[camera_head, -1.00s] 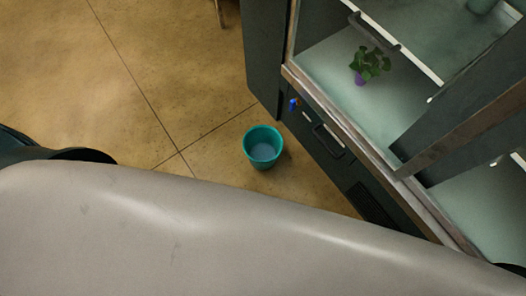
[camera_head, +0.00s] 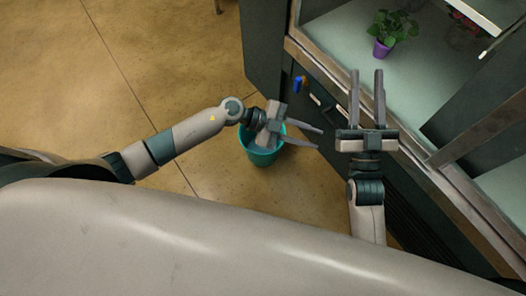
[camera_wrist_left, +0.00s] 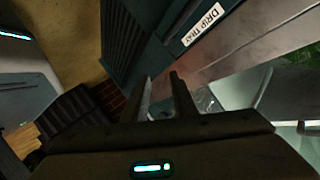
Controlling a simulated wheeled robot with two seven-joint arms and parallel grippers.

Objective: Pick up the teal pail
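The teal pail (camera_head: 262,159) stands upright on the floor beside the dark cabinet in the head view. My left gripper (camera_head: 319,140) passes over the pail, hiding part of its rim and inside. Its fingers are apart and empty, pointing right, past the pail toward the cabinet. I cannot tell how high it is above the pail. My right gripper (camera_head: 367,72) is open and empty, fingers pointing up the picture in front of the display case. In the left wrist view the left fingers (camera_wrist_left: 163,90) show a gap between them, and I cannot make out the pail.
The dark cabinet with a glass display case (camera_head: 330,50) stands right of the pail. A potted plant (camera_head: 383,47) in a purple pot is inside. A small blue and red item (camera_head: 299,84) is on the cabinet front. The floor (camera_head: 165,60) at upper left is clear.

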